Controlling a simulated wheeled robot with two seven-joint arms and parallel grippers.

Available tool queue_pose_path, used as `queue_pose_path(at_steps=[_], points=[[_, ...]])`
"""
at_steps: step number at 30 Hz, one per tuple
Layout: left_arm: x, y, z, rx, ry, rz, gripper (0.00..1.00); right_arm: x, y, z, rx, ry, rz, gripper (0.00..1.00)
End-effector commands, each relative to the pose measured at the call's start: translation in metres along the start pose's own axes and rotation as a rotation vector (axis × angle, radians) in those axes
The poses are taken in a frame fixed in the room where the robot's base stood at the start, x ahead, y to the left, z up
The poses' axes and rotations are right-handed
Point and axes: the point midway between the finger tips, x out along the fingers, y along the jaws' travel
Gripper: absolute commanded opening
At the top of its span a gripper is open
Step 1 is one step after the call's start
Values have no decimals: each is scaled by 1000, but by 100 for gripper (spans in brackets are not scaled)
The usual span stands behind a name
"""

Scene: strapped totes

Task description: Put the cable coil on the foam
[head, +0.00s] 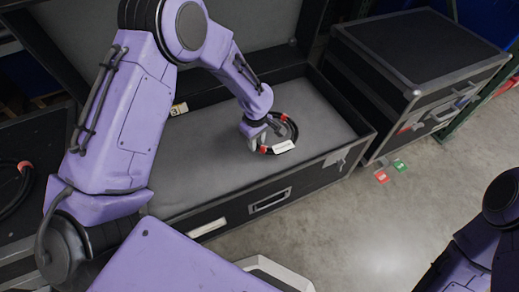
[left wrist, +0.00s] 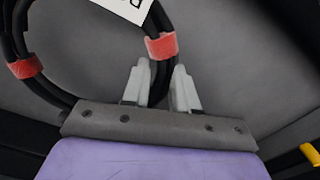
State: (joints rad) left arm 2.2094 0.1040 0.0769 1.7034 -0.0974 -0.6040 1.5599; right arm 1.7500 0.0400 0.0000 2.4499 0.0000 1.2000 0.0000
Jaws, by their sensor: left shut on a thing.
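The black cable coil (head: 294,127) has red straps and a white label. It is over the right part of the grey foam (head: 215,165) that lines the open case. My left gripper (head: 262,138) is shut on the coil's near-left side. In the left wrist view the two pale fingers (left wrist: 160,88) stand on either side of the cable bundle (left wrist: 18,38), just below a red strap. The coil looks low, close to the foam; I cannot tell whether it touches. My right gripper is out of view; only part of that arm shows at lower right.
The open black case has a raised rim (head: 352,148) around the foam and its lid (head: 60,50) behind. A closed black case (head: 400,45) stands at right. Another black coil with a red strap (head: 14,195) lies at far left. Red and green cards (head: 400,165) lie on the floor.

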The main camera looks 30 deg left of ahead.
Motion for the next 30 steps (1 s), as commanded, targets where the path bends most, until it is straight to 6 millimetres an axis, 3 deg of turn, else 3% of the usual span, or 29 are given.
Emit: queue_pose_path(at_steps=[5, 9, 20, 21, 23, 30], points=[[16, 13, 0, -1, -1, 2, 0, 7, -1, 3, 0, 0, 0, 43], [43, 11, 0, -1, -2, 1, 0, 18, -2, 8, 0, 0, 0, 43], [45, 11, 0, 1, 1, 2, 0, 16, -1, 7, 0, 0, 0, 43], [46, 11, 0, 1, 0, 1, 38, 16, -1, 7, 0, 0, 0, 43], [46, 11, 0, 1, 0, 1, 53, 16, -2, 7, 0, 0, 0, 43], [45, 11, 0, 2, 0, 1, 53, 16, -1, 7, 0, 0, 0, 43]])
